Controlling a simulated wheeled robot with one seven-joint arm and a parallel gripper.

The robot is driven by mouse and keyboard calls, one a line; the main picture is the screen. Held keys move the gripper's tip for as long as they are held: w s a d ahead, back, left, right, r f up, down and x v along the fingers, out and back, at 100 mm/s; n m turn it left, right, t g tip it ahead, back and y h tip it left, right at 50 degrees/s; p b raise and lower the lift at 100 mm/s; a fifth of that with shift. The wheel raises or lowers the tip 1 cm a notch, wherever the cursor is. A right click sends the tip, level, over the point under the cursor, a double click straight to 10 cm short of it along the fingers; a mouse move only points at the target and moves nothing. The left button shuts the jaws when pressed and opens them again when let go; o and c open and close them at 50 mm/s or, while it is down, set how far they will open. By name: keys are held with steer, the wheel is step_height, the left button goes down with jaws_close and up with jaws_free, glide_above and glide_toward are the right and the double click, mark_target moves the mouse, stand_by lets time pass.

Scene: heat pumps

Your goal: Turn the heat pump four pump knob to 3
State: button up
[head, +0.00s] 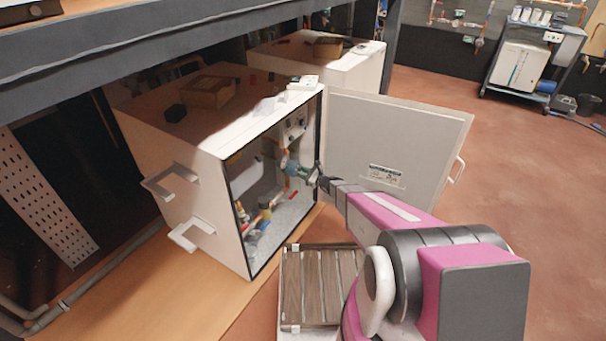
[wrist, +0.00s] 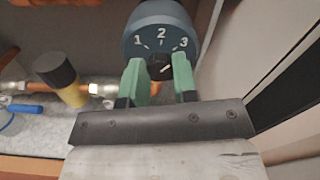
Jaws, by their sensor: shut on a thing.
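The heat pump cabinet (head: 180,165) is a white box with its door (head: 395,140) swung open to the right. The pump (head: 289,165) is a grey-blue round body inside; its dial face (wrist: 160,33) shows 1, 2 and 3 in the wrist view. The small black pump knob (wrist: 160,70) sits below the numbers. Its white mark appears to slant up to the right, roughly toward 3. My gripper (wrist: 158,66) has its two green fingers on either side of the knob, shut on it. In the head view my gripper (head: 314,178) reaches into the cabinet.
A copper pipe (wrist: 120,90) and a yellow-and-black fitting (wrist: 66,80) lie left of the knob. A dark cabinet edge (wrist: 285,85) is close on the right. A slatted wooden pallet (head: 318,285) lies below the door opening. Open floor is at the right.

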steer(key=shift+m, duration=0.4)
steer(key=o, duration=0.9)
steer(key=shift+o, duration=0.2)
steer(key=shift+d, duration=0.1)
steer(key=v, duration=1)
steer(key=shift+s+d, duration=0.25)
steer(key=shift+d, duration=0.05)
